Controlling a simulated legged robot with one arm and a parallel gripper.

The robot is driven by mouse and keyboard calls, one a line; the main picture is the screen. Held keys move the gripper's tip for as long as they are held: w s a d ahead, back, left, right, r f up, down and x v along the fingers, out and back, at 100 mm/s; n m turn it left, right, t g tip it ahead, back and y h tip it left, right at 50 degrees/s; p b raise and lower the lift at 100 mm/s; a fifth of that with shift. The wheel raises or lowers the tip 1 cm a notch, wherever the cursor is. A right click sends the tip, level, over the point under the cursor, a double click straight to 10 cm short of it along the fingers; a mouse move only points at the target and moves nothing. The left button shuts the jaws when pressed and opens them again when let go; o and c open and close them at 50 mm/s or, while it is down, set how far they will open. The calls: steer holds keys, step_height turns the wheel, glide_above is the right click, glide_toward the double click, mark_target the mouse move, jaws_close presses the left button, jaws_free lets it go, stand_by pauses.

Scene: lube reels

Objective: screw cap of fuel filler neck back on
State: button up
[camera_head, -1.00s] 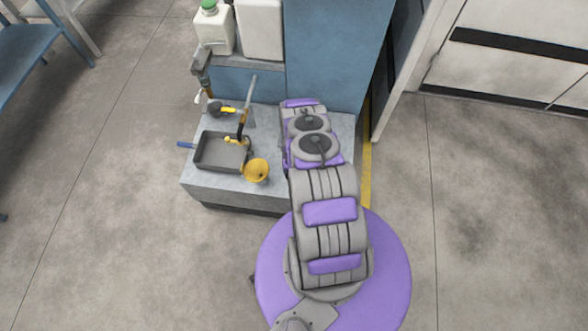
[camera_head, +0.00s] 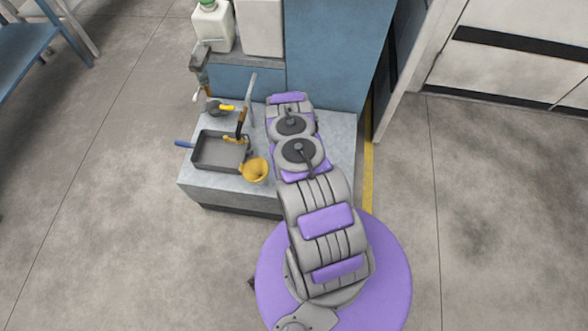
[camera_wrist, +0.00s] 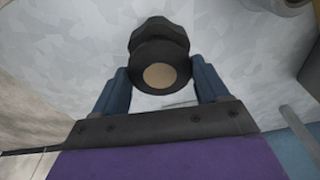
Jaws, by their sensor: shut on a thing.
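In the wrist view, a black cap (camera_wrist: 158,38) with a lobed grip and a round tan face sits between the blue fingers of my gripper (camera_wrist: 160,76). The fingers are shut on it, and the cap is off any neck as far as I can see. In the head view my own arm hides the gripper and cap. A grey pipe (camera_head: 253,98) rises from the bench, left of my arm; I cannot tell if it is the fuel filler neck. A grey bar (camera_wrist: 296,132) shows at the right of the wrist view.
The grey bench (camera_head: 220,188) holds a dark tray (camera_head: 205,151), a yellow funnel (camera_head: 254,171) and a tool with a yellow part (camera_head: 226,107). White jugs (camera_head: 213,25) stand behind on a shelf. A blue cabinet (camera_head: 338,50) borders the bench's back. Open floor lies left and right.

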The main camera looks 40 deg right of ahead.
steer(key=shift+a, duration=0.15)
steer(key=shift+w+f+m+b, duration=0.1)
steer(key=shift+m+b, duration=0.4)
steer(key=shift+m+p, duration=0.5)
steer(key=shift+m, duration=0.2)
steer(key=o, duration=1.1)
steer(key=shift+r, duration=0.2)
steer(key=shift+r+p, duration=2.15)
steer(key=shift+r, duration=0.8)
